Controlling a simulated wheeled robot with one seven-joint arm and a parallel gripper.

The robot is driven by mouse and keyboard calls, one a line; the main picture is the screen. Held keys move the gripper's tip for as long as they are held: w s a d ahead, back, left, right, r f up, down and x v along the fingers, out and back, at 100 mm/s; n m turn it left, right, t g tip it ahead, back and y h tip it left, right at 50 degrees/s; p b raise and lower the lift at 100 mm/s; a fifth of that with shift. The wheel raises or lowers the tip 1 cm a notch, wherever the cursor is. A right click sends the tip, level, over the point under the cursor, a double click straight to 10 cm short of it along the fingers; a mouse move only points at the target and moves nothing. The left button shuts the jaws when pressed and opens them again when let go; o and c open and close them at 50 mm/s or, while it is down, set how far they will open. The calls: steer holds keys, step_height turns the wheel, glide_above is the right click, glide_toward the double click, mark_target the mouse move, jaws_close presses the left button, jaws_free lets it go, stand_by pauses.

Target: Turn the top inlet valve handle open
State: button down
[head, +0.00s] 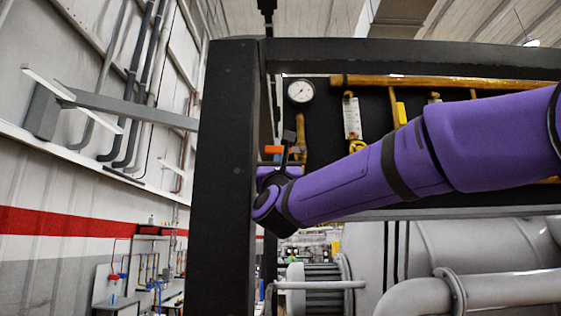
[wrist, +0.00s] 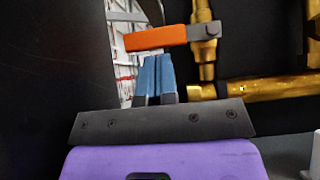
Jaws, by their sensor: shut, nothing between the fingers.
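An orange valve handle (wrist: 155,38) runs sideways from a brass valve body (wrist: 205,45) on its right in the wrist view. In the head view a small part of the handle (head: 273,149) shows just behind the black frame post, above my wrist. My gripper (wrist: 158,60) has its two blue fingers together, with nothing between them. The fingertips are just below the middle of the handle in the wrist view; I cannot tell whether they touch it. In the head view my purple arm hides most of the gripper.
A thick black frame post (head: 222,170) stands close to the left of my wrist. Large grey pipes (head: 460,290) lie below my arm.

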steer(key=v, duration=0.8)
steer(key=shift+s+f, duration=0.25)
steer(key=shift+s, duration=0.1)
